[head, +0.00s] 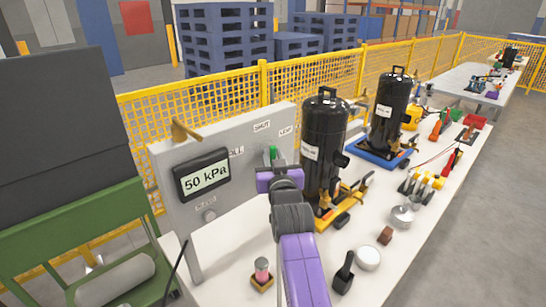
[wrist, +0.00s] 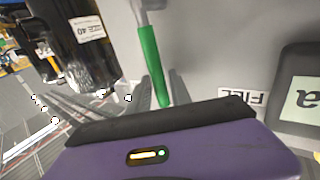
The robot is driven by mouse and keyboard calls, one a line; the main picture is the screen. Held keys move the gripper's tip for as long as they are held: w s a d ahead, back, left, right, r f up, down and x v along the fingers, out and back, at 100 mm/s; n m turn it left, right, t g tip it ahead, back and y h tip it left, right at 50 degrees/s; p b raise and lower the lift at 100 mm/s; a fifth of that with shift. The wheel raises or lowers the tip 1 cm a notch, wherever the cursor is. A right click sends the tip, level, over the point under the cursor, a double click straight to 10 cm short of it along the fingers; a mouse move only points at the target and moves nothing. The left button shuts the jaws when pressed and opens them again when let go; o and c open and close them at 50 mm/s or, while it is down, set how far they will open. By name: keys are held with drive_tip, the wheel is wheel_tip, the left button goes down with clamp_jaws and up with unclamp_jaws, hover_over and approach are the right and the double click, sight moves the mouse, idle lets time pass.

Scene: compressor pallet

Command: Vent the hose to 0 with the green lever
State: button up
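The green lever (head: 272,153) is on the front of the grey panel (head: 240,182), with its green grip pointing up below the SHUT label. In the wrist view the green lever (wrist: 151,65) hangs from a grey pivot at the top, because that picture is turned over. The display (head: 204,175) reads 50 kPa. My purple gripper (head: 278,180) is just below the lever, close to the panel. In the wrist view my grey fingers (wrist: 160,92) show on either side of the grip's end, apparently apart. Their lower parts are hidden behind my gripper's dark edge.
A brass lever (head: 186,132) sits at the panel's top left, and a knob (head: 209,215) is below the display. A black compressor (head: 323,135) stands close to the right of my gripper.

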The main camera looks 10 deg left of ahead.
clamp_jaws()
idle(1.3)
